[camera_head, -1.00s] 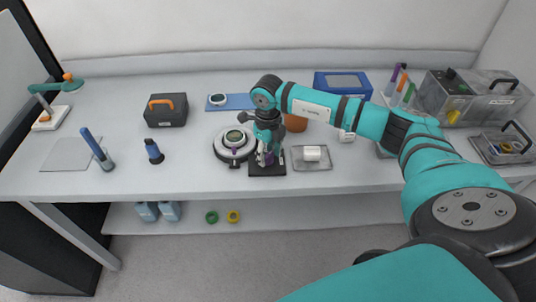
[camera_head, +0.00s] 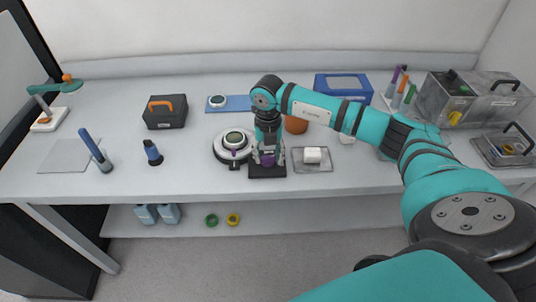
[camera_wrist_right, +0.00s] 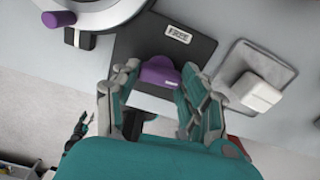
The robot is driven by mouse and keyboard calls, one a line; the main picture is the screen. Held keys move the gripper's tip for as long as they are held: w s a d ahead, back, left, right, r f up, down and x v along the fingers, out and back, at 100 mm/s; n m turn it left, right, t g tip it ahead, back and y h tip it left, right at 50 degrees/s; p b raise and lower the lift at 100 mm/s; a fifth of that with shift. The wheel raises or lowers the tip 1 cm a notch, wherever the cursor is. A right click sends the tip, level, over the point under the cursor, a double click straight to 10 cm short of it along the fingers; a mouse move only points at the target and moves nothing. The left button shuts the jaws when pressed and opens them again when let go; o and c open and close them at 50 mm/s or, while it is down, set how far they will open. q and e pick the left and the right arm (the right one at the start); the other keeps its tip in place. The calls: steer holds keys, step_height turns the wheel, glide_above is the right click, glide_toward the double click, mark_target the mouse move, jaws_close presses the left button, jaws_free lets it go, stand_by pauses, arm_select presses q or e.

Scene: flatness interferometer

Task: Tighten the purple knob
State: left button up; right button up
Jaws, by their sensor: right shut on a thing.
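The purple knob (camera_head: 268,160) sits on a dark base plate (camera_head: 267,172) near the front of the bench. In the right wrist view the knob (camera_wrist_right: 159,72) has a rounded top and stands on the dark plate (camera_wrist_right: 190,50), which bears a small white label. My right gripper (camera_head: 268,157) comes down from above with a finger on each side of the knob. It is shut on the knob, and the fingers hide its sides. My left gripper cannot be made out in either view.
A round white instrument (camera_head: 233,145) with a purple handle (camera_wrist_right: 60,18) stands close left of the plate. A shallow tray (camera_head: 312,167) with a white block (camera_head: 312,155) lies close on the right. A brown round pot (camera_head: 296,125) stands behind. The bench front edge is near.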

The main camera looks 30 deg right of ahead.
mark_target(268, 156)
steer(key=shift+w+r+m, duration=0.1)
steer(key=shift+m, duration=0.3)
steer(key=o, duration=1.2)
steer(key=shift+c, duration=0.2)
step_height(268, 156, up, 12)
